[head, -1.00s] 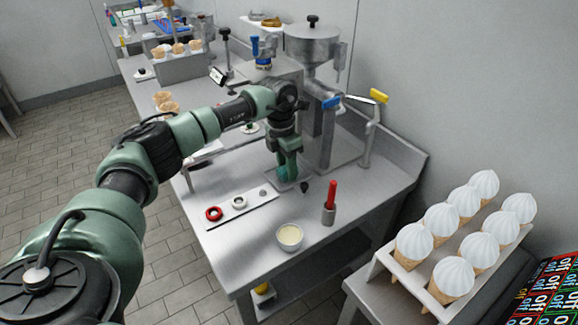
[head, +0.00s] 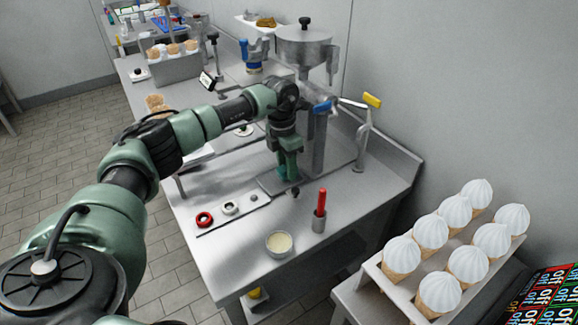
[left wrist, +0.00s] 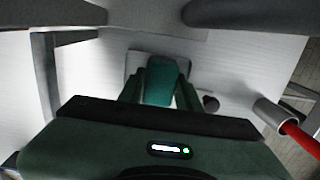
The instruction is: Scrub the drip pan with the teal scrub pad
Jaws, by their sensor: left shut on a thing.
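The teal scrub pad (left wrist: 160,85) is between the fingers of my left gripper (left wrist: 160,90) in the left wrist view, and the gripper is shut on it. In the head view my left gripper (head: 288,173) points down at the steel table, in front of the metal machine, with a little teal showing at its tips. The drip pan, a flat grey plate (head: 268,184), lies under the gripper and shows to its left. The pad is at or just above the pan; I cannot tell whether they touch. My right gripper is out of view.
A red-handled tool in a grey holder (head: 319,222) and a bowl of cream-coloured stuff (head: 279,244) stand near the front. A strip with small rings (head: 240,211) lies left. The machine (head: 305,60) stands behind. A rack of cones (head: 385,276) is at right.

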